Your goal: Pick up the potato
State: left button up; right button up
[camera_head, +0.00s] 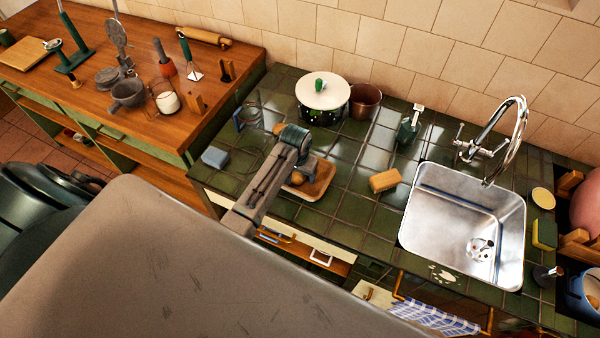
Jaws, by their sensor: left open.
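A brown, rounded thing that looks like the potato (297,178) lies in a shallow wooden tray (322,186) on the green tiled counter. My left arm reaches in from the lower left, and its gripper (298,158) is over the tray's left part, close to the potato. The gripper is open, with nothing seen held in it. The arm hides part of the tray and part of the potato, so I cannot tell whether the fingers touch it. My right gripper is out of view.
A steel sink (462,220) is further right.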

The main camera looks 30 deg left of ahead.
pick_arm(q)
jog(key=c, duration=1.1)
